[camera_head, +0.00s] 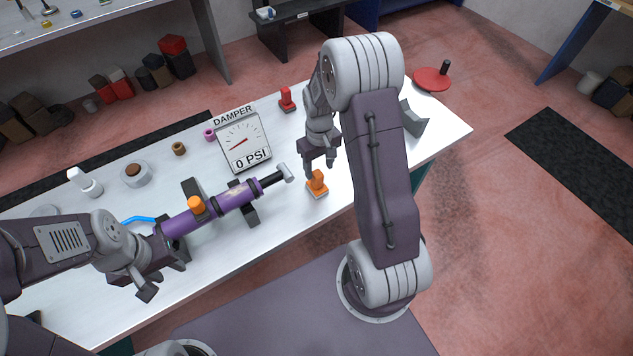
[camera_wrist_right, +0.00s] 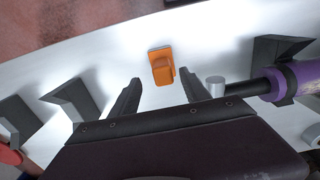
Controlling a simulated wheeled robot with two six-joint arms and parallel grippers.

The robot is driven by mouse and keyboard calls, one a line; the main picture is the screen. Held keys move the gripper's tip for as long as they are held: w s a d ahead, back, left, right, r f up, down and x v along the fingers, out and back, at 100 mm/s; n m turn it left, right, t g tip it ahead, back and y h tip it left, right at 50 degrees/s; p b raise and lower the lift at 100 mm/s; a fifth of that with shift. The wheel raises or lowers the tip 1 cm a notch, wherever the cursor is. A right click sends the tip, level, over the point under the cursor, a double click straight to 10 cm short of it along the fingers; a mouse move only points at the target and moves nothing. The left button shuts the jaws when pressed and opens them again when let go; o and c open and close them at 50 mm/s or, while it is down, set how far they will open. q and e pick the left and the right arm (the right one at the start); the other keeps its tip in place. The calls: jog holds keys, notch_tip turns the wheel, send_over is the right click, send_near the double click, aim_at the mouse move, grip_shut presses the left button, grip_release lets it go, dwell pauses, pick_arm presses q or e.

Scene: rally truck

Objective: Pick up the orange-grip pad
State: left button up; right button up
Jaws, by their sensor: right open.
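The orange-grip pad (camera_head: 317,184) sits on the white bench top near its front edge, to the right of the purple damper's rod end. In the right wrist view the pad (camera_wrist_right: 162,67) stands just beyond and between my fingertips. My right gripper (camera_head: 319,164) is open and empty, pointing down just above and behind the pad; its fingers also show in the right wrist view (camera_wrist_right: 161,95). My left gripper (camera_head: 163,275) is at the damper's left end, near the bench front; its jaws are partly hidden and I cannot tell whether they touch anything.
A gauge sign reading 0 PSI (camera_head: 243,142) stands behind. A red-grip pad (camera_head: 287,99) stands farther back. A grey angled block (camera_head: 413,119) and red disc (camera_head: 432,79) are at right.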

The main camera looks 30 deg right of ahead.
aim_at(317, 173)
jog(key=shift+w+f, duration=0.15)
jog(key=shift+f, duration=0.3)
jog(key=f, duration=0.4)
jog(key=shift+a+f+p, duration=0.3)
jog(key=shift+p, duration=0.05)
jog(key=shift+d+f, duration=0.1)
jog(key=shift+f, duration=0.05)
grip_shut()
